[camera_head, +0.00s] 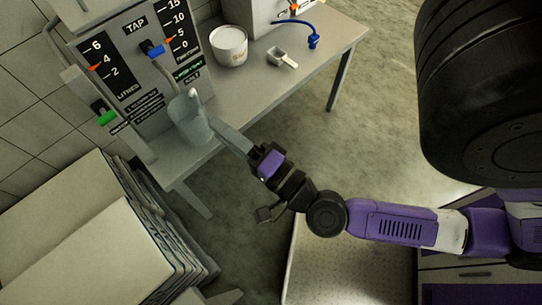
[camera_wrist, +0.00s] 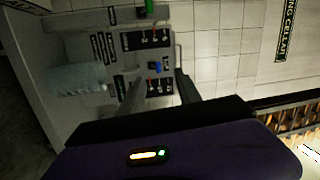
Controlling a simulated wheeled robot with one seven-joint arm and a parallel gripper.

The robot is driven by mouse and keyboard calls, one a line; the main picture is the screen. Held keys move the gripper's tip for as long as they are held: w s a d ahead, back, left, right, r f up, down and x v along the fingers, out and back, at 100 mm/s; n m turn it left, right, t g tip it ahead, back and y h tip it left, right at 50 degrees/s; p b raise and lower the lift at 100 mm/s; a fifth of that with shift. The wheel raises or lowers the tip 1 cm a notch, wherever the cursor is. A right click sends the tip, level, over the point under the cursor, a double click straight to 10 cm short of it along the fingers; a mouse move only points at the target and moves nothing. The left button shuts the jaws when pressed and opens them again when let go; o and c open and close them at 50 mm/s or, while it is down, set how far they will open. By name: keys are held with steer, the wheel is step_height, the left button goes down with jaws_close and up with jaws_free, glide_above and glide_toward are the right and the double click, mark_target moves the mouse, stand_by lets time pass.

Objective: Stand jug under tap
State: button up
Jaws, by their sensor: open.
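The jug (camera_head: 190,122), pale and translucent, stands upright on the grey bench in front of the tap panel (camera_head: 135,75). The tap's blue lever (camera_head: 153,50) and thin curved spout show above and behind the jug; I cannot tell if the spout lines up with its mouth. My gripper (camera_head: 220,132) is open and empty just right of the jug. In the wrist view the jug (camera_wrist: 75,78) lies left of both fingers (camera_wrist: 158,88), outside the gap between them. The blue lever (camera_wrist: 156,68) shows between the fingers there. Whether a finger touches the jug is unclear.
A white tub (camera_head: 229,47), a small metal scoop (camera_head: 282,57) and a blue hose piece (camera_head: 313,41) are on the bench (camera_head: 270,85), right of the panel. Stacked pale slabs (camera_head: 75,245) fill the lower left. The floor right of the bench is open.

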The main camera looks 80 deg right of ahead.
steer(key=s+a+f+n+g+y, duration=0.1)
steer(key=s+a+n+y, duration=0.3)
steer(key=n, duration=0.6)
steer(key=s+a+f+n+g+y, duration=0.1)
steer(key=s+a+n+y, duration=0.3)
steer(key=s+n, duration=0.3)
steer(key=a+n, duration=0.1)
steer(key=n, duration=0.3)
steer(key=shift+f+g+y, duration=0.25)
steer(key=shift+g+y, duration=0.05)
steer(key=shift+g, duration=0.1)
